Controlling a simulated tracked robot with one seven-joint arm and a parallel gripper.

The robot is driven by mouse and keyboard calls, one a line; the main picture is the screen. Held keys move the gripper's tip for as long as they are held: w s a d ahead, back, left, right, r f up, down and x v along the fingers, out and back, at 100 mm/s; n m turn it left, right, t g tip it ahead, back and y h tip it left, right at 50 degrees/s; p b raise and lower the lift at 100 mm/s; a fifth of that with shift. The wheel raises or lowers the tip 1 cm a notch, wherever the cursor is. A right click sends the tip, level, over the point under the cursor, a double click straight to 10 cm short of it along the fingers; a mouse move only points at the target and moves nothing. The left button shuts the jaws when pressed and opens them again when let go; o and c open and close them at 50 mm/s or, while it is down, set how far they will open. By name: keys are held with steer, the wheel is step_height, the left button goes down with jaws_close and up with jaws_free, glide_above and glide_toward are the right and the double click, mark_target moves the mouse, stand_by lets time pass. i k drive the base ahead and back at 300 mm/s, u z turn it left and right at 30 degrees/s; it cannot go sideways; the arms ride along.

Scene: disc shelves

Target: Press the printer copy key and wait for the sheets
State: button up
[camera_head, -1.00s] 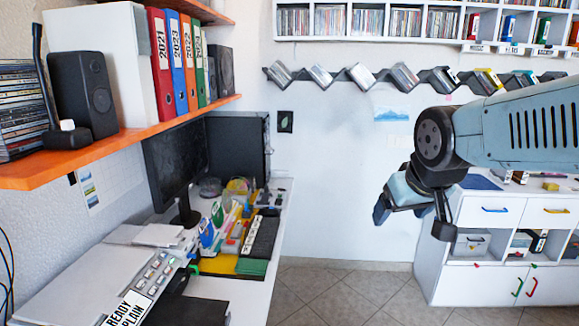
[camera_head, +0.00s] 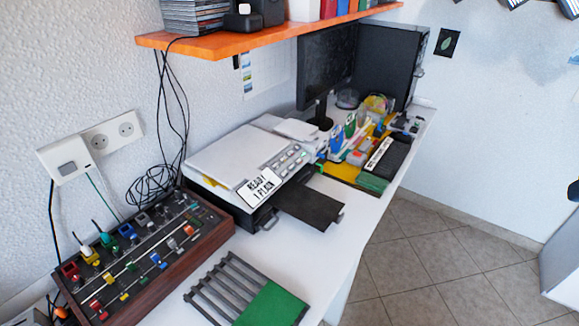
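The printer (camera_head: 235,163) stands on the white desk against the wall, with a white lid and a dark lower body. A row of small keys (camera_head: 287,160) runs along its right front edge; which one is the copy key is too small to tell. A white label (camera_head: 260,187) at its front corner seems to read "READY 1 PLAIN". A dark output tray (camera_head: 309,204) sticks out at the front, and no sheets show on it. My gripper is out of view; only a sliver of my arm may show at the right edge.
A wooden-framed panel (camera_head: 140,265) with coloured switches lies at the left front. A slotted grey rack with a green plate (camera_head: 272,306) lies at the desk front. An orange shelf (camera_head: 260,34) hangs above the printer. A monitor (camera_head: 325,65) and stationery stand behind. Tiled floor (camera_head: 430,250) is clear at right.

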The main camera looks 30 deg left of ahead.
mark_target(284, 174)
steer(key=u, duration=1.55)
steer(key=k, duration=0.9)
steer(key=u, duration=0.05)
steer(key=i, duration=0.9)
steer(key=z, duration=0.15)
